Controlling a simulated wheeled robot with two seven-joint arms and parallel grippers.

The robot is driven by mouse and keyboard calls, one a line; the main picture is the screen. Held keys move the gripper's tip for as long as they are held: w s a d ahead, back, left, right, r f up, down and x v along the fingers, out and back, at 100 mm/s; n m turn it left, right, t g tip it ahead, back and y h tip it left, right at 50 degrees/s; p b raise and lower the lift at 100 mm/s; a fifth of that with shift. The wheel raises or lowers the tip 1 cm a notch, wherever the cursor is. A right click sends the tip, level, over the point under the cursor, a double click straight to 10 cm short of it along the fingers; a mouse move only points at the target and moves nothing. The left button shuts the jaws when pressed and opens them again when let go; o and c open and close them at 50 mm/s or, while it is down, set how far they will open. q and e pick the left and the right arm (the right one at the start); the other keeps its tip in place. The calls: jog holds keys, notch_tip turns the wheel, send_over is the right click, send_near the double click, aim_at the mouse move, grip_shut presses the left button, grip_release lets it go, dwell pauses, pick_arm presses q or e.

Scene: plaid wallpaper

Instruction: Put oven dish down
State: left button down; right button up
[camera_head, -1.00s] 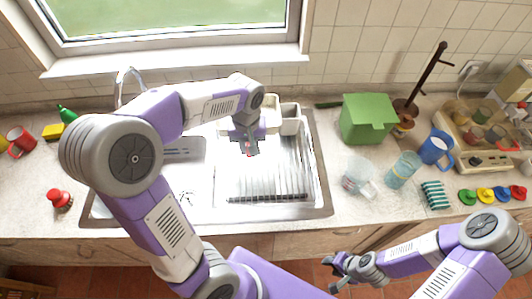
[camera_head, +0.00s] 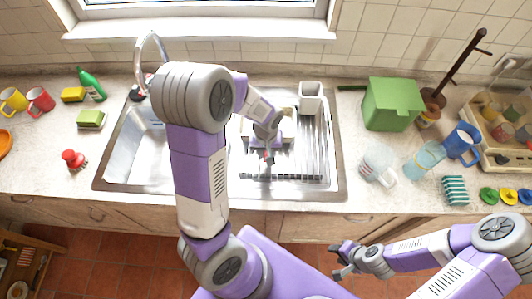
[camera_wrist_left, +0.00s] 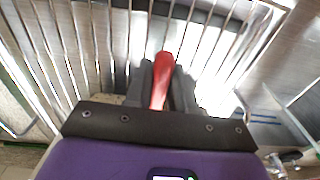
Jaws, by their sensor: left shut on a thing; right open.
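My left gripper (camera_head: 268,158) hangs over the metal dish rack (camera_head: 308,150) on the right side of the sink, pointing down. In the left wrist view its dark fingers (camera_wrist_left: 160,85) are shut on a slim red piece (camera_wrist_left: 158,82), with rack wires beyond. I cannot tell what the red piece belongs to. A cream-coloured edge (camera_head: 247,129) shows behind my left wrist; it may be the oven dish, but the arm hides most of it. My right gripper (camera_head: 342,260) is open and empty, in front of the counter.
The faucet (camera_head: 152,50) and empty sink basin (camera_head: 125,150) are left of the rack. A white holder (camera_head: 310,97) stands at the rack's back. The left front counter has free room.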

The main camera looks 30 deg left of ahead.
pick_arm(q)
jog(key=shift+f, duration=0.15)
jog(key=c, duration=1)
grip_release()
jog(key=shift+o, duration=0.2)
notch_tip(320, 180, up, 12)
jog(key=p, duration=0.2)
jog(key=shift+s+d, duration=0.15)
jog(key=shift+s, duration=0.1)
